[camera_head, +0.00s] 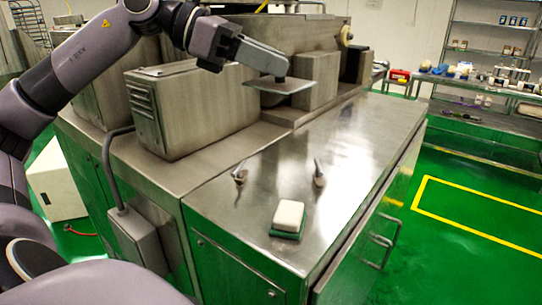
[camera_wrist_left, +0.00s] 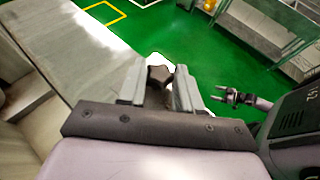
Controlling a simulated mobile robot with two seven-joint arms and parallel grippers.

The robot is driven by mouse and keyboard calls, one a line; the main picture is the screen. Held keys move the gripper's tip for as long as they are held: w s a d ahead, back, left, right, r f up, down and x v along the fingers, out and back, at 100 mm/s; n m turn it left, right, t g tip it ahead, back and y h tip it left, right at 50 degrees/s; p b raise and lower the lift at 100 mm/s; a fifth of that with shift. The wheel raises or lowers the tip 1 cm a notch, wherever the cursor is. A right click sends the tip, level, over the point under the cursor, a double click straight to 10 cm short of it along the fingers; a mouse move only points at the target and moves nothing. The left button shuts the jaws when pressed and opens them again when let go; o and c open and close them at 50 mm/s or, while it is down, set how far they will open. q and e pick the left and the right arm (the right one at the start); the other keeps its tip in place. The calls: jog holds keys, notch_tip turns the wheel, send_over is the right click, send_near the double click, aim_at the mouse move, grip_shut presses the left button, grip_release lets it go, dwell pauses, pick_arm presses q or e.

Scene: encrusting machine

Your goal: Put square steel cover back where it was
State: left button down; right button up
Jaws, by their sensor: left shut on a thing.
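The square steel cover (camera_head: 290,86) is a thin flat plate with a dark knob on top. It appears roughly level in the head view, in front of the steel blocks of the machine. My left gripper (camera_head: 280,74) is shut on the knob from above; the dark knob (camera_wrist_left: 159,74) shows between its two fingers in the left wrist view. The plate is mostly hidden there. I cannot tell whether the plate touches anything beneath it. My right gripper (camera_wrist_left: 224,95) shows small at the right of the left wrist view, and its opening is unclear.
The steel worktop (camera_head: 350,140) holds two small upright metal handles (camera_head: 240,173) (camera_head: 319,174) and a white block on a green base (camera_head: 288,218). A steel box with vents (camera_head: 190,105) stands left of the cover. Shelves (camera_head: 490,70) stand far right, beyond green floor.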

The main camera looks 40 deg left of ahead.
pick_arm(q)
jog(key=b, duration=0.4)
send_over(269, 182)
notch_tip(269, 182, down, 7)
notch_tip(269, 182, down, 6)
jog(key=shift+r+b, duration=0.15)
jog(key=shift+b, duration=0.6)
jog(key=shift+f, duration=1.95)
pick_arm(e)
notch_tip(269, 182, down, 8)
jog(key=shift+r, duration=0.25)
pick_arm(q)
jog(key=shift+b, duration=0.3)
pick_arm(e)
jog(key=shift+w+f, duration=0.1)
pick_arm(q)
jog(key=shift+f+b, duration=0.65)
jog(key=shift+b, duration=0.15)
pick_arm(e)
jog(key=shift+f, duration=0.7)
